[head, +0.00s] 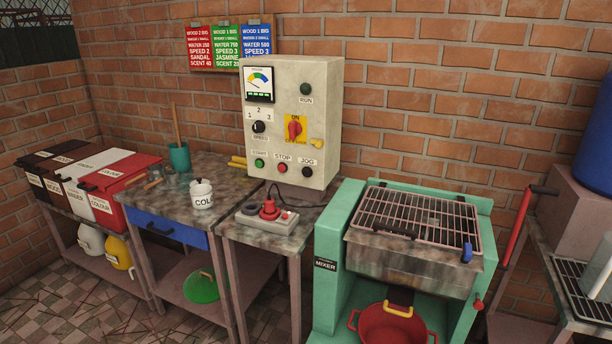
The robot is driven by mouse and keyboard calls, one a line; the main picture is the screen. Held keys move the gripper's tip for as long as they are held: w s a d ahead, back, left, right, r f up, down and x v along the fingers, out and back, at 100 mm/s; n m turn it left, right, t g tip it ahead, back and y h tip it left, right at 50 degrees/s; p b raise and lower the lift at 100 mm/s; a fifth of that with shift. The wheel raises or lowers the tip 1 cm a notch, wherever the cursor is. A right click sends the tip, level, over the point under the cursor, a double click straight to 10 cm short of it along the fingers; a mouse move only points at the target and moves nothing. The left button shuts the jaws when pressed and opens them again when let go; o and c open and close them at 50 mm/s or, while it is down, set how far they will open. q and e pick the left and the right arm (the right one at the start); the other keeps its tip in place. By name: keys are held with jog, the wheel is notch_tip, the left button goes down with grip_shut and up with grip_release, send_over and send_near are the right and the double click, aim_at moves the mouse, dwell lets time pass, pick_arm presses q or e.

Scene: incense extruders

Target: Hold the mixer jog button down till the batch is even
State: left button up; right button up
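The control panel (322,110) is a cream box on the bench against the brick wall. Its black JOG button (307,172) is at the lower right of the face. Beside it are the red STOP button (282,168) and the green START button (259,163). A gauge (259,83) with a coloured dial is at the top left, and the red rotary switch (294,129) sits on a yellow plate. The green mixer (333,240) stands to the right with a barred grate (420,214) over its top; the batch inside cannot be made out. Neither gripper is in view.
A box with a red knob (269,210) lies on the bench below the panel, with a white cup (202,194) to its left. A red pot (392,325) is under the mixer. Lidded bins (95,170) stand at left.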

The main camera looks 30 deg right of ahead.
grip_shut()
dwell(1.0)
